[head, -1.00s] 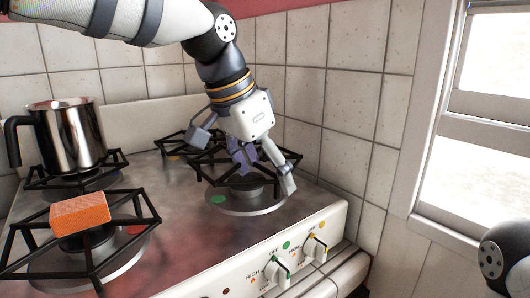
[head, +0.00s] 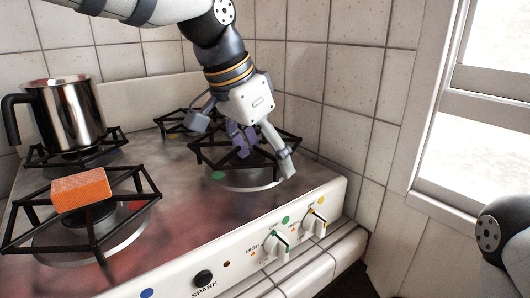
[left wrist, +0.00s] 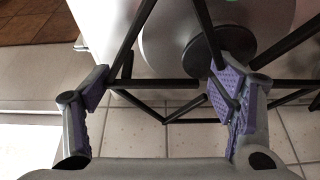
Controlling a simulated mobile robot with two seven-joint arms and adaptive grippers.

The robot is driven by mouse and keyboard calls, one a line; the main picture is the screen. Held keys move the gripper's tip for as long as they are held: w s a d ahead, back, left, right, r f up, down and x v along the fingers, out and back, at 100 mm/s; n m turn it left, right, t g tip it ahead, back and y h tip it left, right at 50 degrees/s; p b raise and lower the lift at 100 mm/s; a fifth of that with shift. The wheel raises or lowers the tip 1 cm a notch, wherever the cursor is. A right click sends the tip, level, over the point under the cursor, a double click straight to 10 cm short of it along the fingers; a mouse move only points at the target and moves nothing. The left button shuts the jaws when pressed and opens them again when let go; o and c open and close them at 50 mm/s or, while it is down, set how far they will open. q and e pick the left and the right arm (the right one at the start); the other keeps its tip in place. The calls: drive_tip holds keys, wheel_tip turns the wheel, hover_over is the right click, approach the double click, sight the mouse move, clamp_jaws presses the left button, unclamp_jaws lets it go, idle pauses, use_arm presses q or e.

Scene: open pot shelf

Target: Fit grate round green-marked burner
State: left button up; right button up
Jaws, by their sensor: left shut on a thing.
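In the left wrist view, grate bars (left wrist: 165,84) run between the purple-padded fingers (left wrist: 165,95). The round dark burner cap (left wrist: 207,50) shows past the bars, off toward the upper right of the fingers. Whether the grate's feet touch the stove top cannot be told. My right gripper is out of view.
A steel pot (head: 68,112) stands on the back left grate. An orange block (head: 81,190) lies on the front left grate (head: 140,200). Another grate (head: 172,122) sits behind the held one. Tiled walls close off the back and right. Knobs (head: 277,245) line the front.

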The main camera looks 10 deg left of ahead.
use_arm(q)
drive_tip(key=shift+f, duration=0.2)
drive_tip(key=o, duration=1.5)
drive_tip(key=shift+r, duration=0.1)
drive_tip(key=v, duration=1.2)
drive_tip(key=shift+w, duration=0.1)
